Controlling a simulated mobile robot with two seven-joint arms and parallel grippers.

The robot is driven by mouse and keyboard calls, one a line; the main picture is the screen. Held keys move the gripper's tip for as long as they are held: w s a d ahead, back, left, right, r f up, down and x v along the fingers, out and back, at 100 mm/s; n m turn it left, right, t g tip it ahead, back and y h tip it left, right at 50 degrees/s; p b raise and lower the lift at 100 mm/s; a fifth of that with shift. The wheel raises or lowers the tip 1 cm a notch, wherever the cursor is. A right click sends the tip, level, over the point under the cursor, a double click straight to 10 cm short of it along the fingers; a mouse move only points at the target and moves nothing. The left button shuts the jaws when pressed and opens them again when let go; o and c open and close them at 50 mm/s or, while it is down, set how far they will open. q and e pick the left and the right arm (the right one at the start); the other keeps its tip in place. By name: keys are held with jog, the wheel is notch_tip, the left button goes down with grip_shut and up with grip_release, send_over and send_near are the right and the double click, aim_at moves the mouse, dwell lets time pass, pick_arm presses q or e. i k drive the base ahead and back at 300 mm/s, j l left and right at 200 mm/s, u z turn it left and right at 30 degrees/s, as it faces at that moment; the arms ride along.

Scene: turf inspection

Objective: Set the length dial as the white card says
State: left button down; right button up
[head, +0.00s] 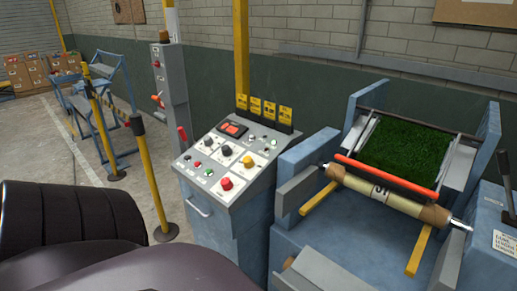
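A grey control console (230,165) stands in the middle of the view with a sloped panel. Neither of my grippers shows in this view.
The panel also has a red display (232,129), small buttons and a large red button (226,184). Yellow tags (270,110) stand along its top. Right of it, the blue machine carries green turf (403,150) and a roll (385,194). A yellow post (152,180) stands left.

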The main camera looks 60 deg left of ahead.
aim_at(208, 141)
jog(key=u, duration=1.95)
